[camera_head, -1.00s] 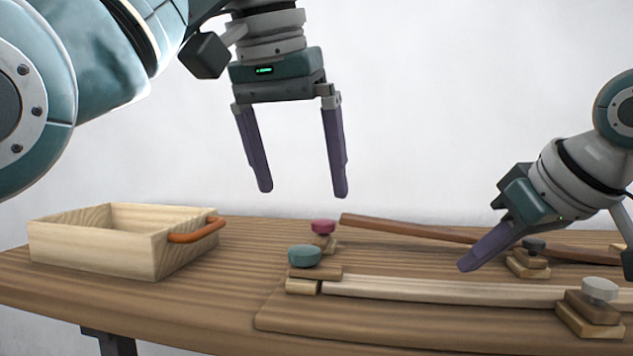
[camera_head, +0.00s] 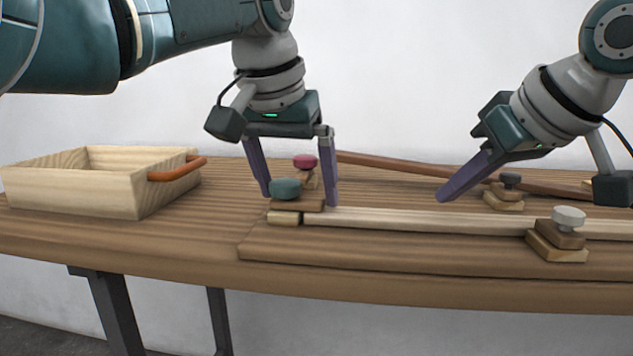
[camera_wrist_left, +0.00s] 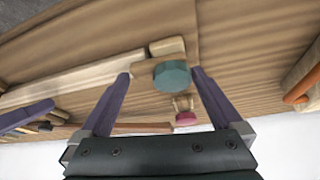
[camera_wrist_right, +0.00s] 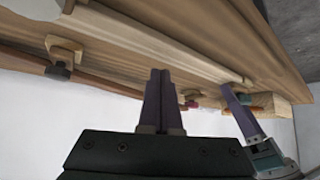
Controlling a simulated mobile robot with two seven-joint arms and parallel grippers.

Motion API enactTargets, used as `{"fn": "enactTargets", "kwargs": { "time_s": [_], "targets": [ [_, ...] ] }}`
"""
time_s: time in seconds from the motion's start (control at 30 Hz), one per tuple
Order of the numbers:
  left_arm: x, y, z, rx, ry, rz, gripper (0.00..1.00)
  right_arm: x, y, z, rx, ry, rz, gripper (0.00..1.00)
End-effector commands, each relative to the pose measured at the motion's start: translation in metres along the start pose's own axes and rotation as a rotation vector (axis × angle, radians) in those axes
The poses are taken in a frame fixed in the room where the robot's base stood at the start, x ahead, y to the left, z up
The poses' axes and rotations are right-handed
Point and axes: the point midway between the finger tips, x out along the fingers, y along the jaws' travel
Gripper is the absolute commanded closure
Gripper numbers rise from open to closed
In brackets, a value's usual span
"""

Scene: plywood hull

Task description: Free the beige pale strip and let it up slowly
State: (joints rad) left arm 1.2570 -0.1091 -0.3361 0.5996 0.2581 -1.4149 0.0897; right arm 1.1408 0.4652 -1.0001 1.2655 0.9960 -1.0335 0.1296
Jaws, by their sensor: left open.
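The beige pale strip (camera_head: 420,222) lies along the front of the bench. Its left end is at a wooden clamp (camera_head: 284,217) with a teal knob (camera_head: 285,188); further right a clamp with a pale grey knob (camera_head: 568,217) sits over it. My left gripper (camera_head: 298,199) points down, open, with its fingers on either side of the teal knob. In the left wrist view the teal knob (camera_wrist_left: 171,75) shows between the fingers, with a gap on both sides. My right gripper (camera_head: 442,197) is shut, above the bench near the dark knob; its fingers lie together in the right wrist view (camera_wrist_right: 160,72).
A wooden box (camera_head: 85,188) with an orange handle stands on the left. Behind the teal knob is a pink knob (camera_head: 304,161) at the end of a brown strip (camera_head: 400,168). A dark grey knob (camera_head: 510,180) on a clamp stands beside my right gripper.

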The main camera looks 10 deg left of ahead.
Motion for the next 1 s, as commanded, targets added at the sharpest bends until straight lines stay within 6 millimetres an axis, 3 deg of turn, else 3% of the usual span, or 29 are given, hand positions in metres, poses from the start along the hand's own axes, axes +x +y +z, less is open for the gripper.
{"fn": "enactTargets", "kwargs": {
  "time_s": [0.2,0.77,1.0],
  "targets": [
    [-0.0001,0.0001,-0.0002,0.000,0.001,0.000,0.00,0.0000,0.0000,0.0000,0.000,0.000,0.000,1.00],
    [-0.0002,-0.0001,-0.0001,-0.001,0.000,0.000,0.63,0.0000,0.0000,0.0000,0.000,0.000,0.000,1.00],
    [-0.0002,-0.0002,-0.0001,-0.001,0.000,0.000,0.65,0.0017,-0.0001,0.0015,0.000,0.000,0.000,1.00]
  ]
}}
